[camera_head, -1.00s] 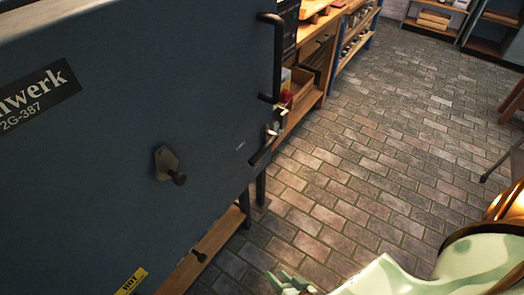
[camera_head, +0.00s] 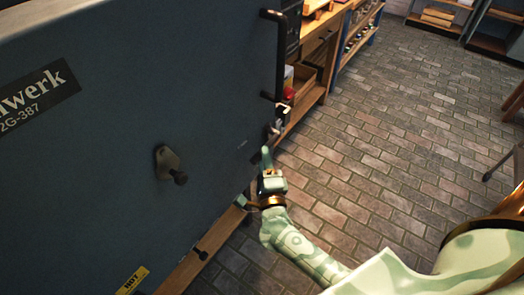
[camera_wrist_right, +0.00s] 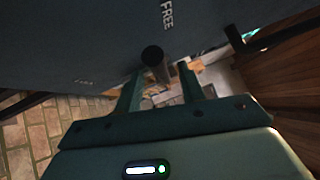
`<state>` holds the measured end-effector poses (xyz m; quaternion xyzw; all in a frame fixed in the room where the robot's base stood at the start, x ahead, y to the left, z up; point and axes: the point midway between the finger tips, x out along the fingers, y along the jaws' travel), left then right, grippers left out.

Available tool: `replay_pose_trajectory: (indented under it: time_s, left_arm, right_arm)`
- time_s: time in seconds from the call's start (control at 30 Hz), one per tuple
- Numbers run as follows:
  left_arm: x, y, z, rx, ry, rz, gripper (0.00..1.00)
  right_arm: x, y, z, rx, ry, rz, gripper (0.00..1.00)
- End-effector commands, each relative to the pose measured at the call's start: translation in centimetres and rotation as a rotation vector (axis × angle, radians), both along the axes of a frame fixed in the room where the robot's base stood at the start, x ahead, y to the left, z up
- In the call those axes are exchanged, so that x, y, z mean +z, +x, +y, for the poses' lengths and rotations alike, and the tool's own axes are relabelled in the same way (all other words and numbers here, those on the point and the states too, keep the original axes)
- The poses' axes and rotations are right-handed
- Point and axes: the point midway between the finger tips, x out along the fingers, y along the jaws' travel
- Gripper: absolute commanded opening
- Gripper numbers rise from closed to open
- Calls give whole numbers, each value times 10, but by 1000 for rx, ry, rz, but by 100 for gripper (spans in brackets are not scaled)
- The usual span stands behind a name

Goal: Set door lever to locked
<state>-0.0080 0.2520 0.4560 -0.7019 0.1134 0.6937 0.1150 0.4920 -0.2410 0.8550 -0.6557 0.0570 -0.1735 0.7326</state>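The large blue-grey door (camera_head: 110,120) fills the left of the head view. A dark lever (camera_wrist_right: 153,57) with a round end shows in the right wrist view, close to the door face beside the word FREE. My right gripper (camera_head: 266,160) is at the door's right edge in the head view, where it hides most of the lever. In the wrist view its two fingers (camera_wrist_right: 162,88) are apart, with the lever's end in front of the gap. I cannot tell whether they touch it. My left gripper is not in view.
A dark bar handle (camera_head: 278,55) stands above the lever on the door's edge. A dark knob (camera_head: 172,165) sticks out of the door's middle. A wooden workbench (camera_head: 312,95) stands behind the door. The brick floor (camera_head: 390,150) at the right is mostly clear.

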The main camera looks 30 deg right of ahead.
Motion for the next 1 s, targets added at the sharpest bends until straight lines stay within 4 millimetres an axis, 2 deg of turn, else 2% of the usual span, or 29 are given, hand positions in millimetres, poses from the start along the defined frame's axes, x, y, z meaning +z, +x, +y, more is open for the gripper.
replay_pose_trajectory:
  time_s: [0.1, 0.2, 0.57, 0.7, 1.0]
  left_arm:
    - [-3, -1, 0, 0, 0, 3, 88]
    - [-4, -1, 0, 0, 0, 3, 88]
    - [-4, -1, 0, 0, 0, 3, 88]
    - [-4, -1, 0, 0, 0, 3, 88]
    - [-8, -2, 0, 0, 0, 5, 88]
  right_arm:
    - [2, 18, -7, 0, -1, -1, 40]
    - [3, 27, -10, 0, -1, 1, 40]
    - [5, 32, -12, 0, -2, 2, 40]
    - [5, 32, -12, 0, -2, 2, 1]
    - [1, 32, -11, 0, -14, -4, 0]
